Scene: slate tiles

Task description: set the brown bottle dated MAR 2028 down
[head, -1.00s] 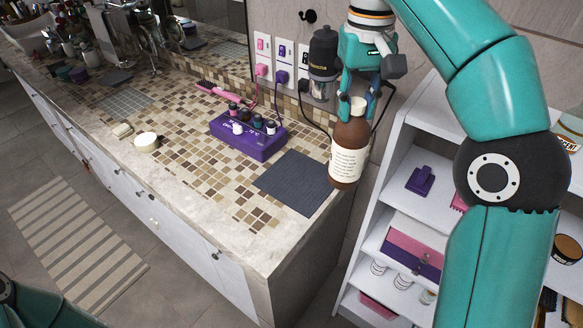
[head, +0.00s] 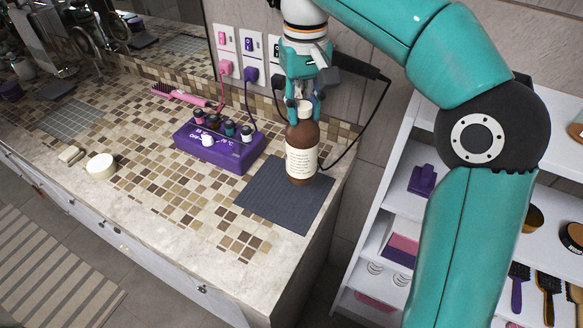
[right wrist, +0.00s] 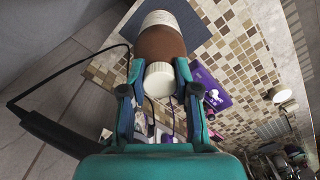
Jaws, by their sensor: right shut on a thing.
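The brown bottle (head: 301,136) has a white cap and a cream label; the print is too small to read a date. It is upright in the head view, with its base over the back right part of the dark grey mat (head: 262,207). I cannot tell whether the base touches the mat. My right gripper (head: 305,106) is shut on the bottle at its top, from above. In the right wrist view the fingers (right wrist: 160,84) flank the white cap, with the brown bottle (right wrist: 160,43) beyond. My left gripper is not in view.
A purple box (head: 218,150) with several small bottles stands left of the mat. A pink brush (head: 181,96) and a round white jar (head: 101,166) lie farther left. A white shelf (head: 398,165) stands right of the counter. A dark cable hangs beside the bottle.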

